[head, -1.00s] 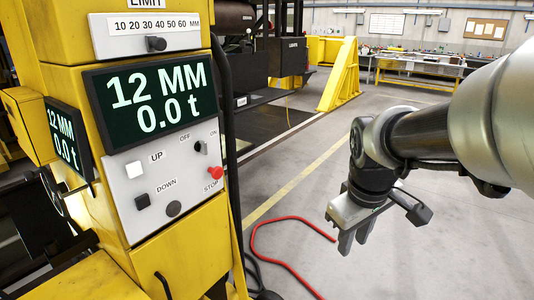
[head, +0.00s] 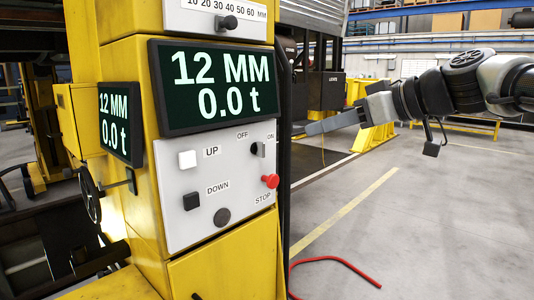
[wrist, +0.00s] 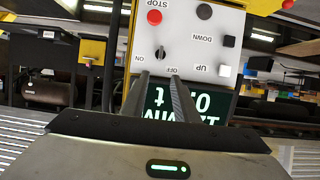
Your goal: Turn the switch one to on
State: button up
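The switch (head: 258,149) is a small dark knob on the light grey control panel (head: 225,160), below the OFF and ON labels. Which label it points to is hard to tell. The switch also shows upside down in the wrist view (wrist: 160,53), just beyond the fingertips, with ON at its left and OFF at its right. My gripper (head: 310,128) is right of the panel and apart from it, with its fingers pointing left toward it. In the wrist view the two fingers (wrist: 158,77) are parted with nothing between them.
A red stop button (head: 270,181) sits just below the switch. A white UP button (head: 187,159), a black DOWN button (head: 191,201) and a display (head: 215,85) reading 12 MM and 0.0 t are close by. A red hose (head: 335,260) lies on the open floor.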

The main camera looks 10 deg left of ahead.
aim_at(265, 145)
jog(key=x, duration=1.7)
jog(key=shift+w+f, duration=0.1)
jog(key=shift+f, duration=0.05)
jog(key=shift+c, duration=0.2)
grip_shut()
